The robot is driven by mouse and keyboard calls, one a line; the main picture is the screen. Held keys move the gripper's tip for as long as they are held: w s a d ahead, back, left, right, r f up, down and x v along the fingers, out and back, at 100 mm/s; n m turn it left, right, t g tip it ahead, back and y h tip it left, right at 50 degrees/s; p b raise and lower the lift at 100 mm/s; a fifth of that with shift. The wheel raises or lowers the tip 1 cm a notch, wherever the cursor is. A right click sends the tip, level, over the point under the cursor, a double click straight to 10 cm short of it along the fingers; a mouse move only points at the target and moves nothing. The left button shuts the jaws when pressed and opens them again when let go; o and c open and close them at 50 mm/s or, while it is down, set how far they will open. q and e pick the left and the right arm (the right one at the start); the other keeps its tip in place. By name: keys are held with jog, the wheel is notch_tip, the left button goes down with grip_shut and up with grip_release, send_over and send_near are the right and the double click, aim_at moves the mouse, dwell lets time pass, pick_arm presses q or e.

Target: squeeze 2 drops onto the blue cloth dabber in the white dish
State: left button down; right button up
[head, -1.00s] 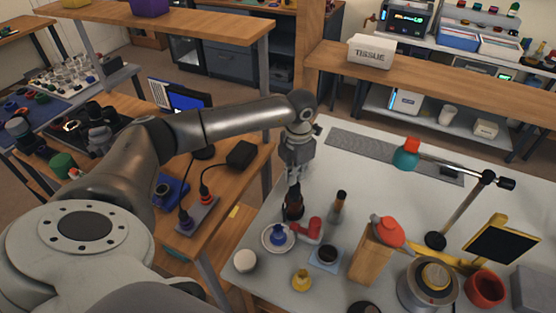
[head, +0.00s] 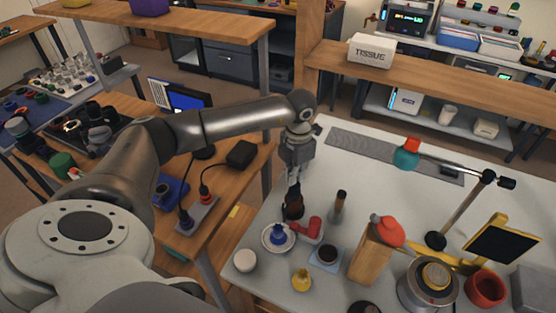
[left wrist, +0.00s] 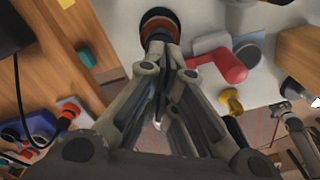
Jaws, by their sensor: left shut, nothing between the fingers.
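The white dish (head: 266,245) stands near the left edge of the pale table, with the blue dabber (head: 278,235) in it. A dark brown bottle (head: 293,208) stands just behind the dish. My left gripper (head: 293,183) points down at the bottle's top. Its fingers (left wrist: 166,50) are closed together with nothing held between them. In the left wrist view a dark round thing with a reddish-brown ring (left wrist: 159,22) lies right beyond the fingertips; I cannot tell whether they touch it. The dabber does not show clearly there. My right gripper is out of view.
A red part (head: 314,228) lies right of the dish. A white round lid (head: 245,261), a small yellow bottle (head: 301,281) and a dark jar on a pad (head: 326,254) stand nearby. A slim bottle (head: 338,205) and a wooden block (head: 368,262) are to the right.

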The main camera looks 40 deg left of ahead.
aim_at(295, 185)
pick_arm(q)
jog(key=shift+f+b, duration=1.2)
jog(key=shift+f, duration=0.4)
jog(key=shift+s, duration=0.1)
jog(key=shift+r, duration=0.2)
jog(key=shift+r+p, duration=1)
jog(key=shift+r, duration=0.45)
jog(key=shift+f, duration=0.1)
jog(key=shift+f+b, duration=1.3)
jog(key=shift+f, duration=0.2)
jog(key=shift+r, duration=0.1)
jog(key=shift+r+p, duration=1)
jog(key=shift+r, duration=0.5)
